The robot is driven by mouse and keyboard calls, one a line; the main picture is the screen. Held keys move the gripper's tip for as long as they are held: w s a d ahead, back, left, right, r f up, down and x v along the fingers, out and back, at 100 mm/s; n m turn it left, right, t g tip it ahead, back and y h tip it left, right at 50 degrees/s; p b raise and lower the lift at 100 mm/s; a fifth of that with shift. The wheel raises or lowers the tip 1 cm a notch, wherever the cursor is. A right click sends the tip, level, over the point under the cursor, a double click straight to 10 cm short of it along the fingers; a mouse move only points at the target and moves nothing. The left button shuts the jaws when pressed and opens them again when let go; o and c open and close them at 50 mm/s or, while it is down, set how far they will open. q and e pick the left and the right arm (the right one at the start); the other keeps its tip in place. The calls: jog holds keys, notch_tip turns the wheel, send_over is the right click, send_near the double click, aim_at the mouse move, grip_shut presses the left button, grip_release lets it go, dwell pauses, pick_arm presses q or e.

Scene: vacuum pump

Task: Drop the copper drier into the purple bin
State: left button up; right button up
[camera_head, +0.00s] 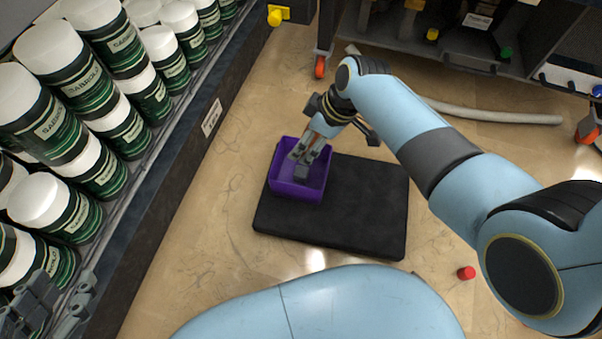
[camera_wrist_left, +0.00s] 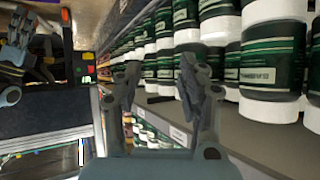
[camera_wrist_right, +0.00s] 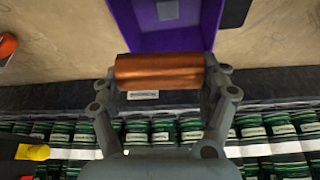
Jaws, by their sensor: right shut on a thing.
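The purple bin (camera_head: 296,190) sits on a black mat on the floor in the head view. Its purple wall also shows at the top of the right wrist view (camera_wrist_right: 125,22). My right gripper (camera_head: 306,153) points down at the bin's opening; how deep it reaches is hard to tell. In the right wrist view, the copper drier (camera_wrist_right: 160,72), a shiny copper cylinder, lies crosswise between its fingers. My left gripper (camera_head: 45,305) is beside the shelf at lower left. Its fingers are apart and empty in the left wrist view (camera_wrist_left: 158,80).
A shelf of white-lidded green jars (camera_head: 85,115) fills the left side. The black mat (camera_head: 345,215) has bare room right of the bin. A small red cap (camera_head: 466,272) lies on the floor. A wheeled dark cart (camera_head: 470,45) and a pale hose (camera_head: 500,114) are behind.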

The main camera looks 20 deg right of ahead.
pick_arm(q)
jog(key=shift+s+d+r+t+b, duration=0.2)
jog(key=shift+t+b, duration=0.1)
jog(key=shift+t, duration=0.4)
pick_arm(e)
jog(key=shift+f, duration=0.45)
jog(key=o, duration=1.3)
jog(key=v, duration=1.2)
jog(key=shift+d+f, duration=0.1)
